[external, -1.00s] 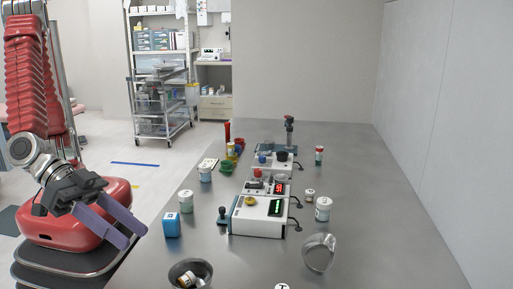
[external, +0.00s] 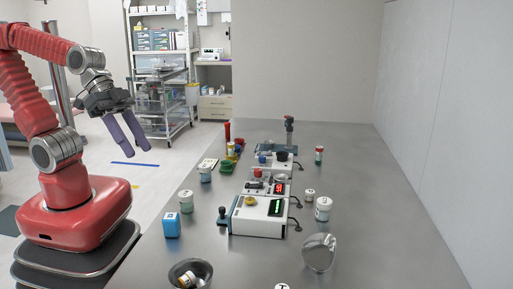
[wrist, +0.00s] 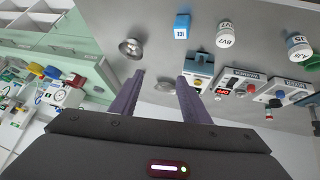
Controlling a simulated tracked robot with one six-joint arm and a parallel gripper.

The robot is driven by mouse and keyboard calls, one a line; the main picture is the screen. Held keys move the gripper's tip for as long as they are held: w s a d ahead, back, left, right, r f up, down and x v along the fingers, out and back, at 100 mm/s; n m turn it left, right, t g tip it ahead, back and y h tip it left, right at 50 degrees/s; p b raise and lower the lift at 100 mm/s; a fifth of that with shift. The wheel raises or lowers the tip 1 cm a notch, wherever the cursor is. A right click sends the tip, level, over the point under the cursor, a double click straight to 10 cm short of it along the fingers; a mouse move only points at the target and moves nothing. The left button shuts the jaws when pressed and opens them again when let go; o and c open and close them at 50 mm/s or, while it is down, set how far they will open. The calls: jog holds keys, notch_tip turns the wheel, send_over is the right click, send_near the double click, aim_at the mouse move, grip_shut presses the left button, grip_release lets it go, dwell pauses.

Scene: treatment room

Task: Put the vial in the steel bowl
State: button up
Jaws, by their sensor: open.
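A dark steel bowl (external: 178,269) stands at the near edge of the table, partly cut off by the bottom of the external view. A small vial with a pale cap (external: 185,280) lies tilted inside it. The bowl also shows in the wrist view (wrist: 122,46), with something small and pale in it. My gripper (external: 137,158) is open and empty, raised in the air left of the table, well apart from the bowl. In the wrist view its two purple fingers (wrist: 160,77) are spread with nothing between them.
A second shiny metal dish (external: 319,253) sits right of the white device (external: 258,216). A blue box (external: 171,225), white jars (external: 186,201) and several devices stand along the table. The table's right side is mostly clear.

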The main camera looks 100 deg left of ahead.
jog(key=s+a+n+g+y, duration=0.1)
jog(key=s+a+y, duration=0.1)
jog(key=s+a, duration=0.4)
jog(key=shift+a+f+g+y, duration=0.3)
jog(key=shift+a+f, duration=0.15)
jog(key=shift+a, duration=0.75)
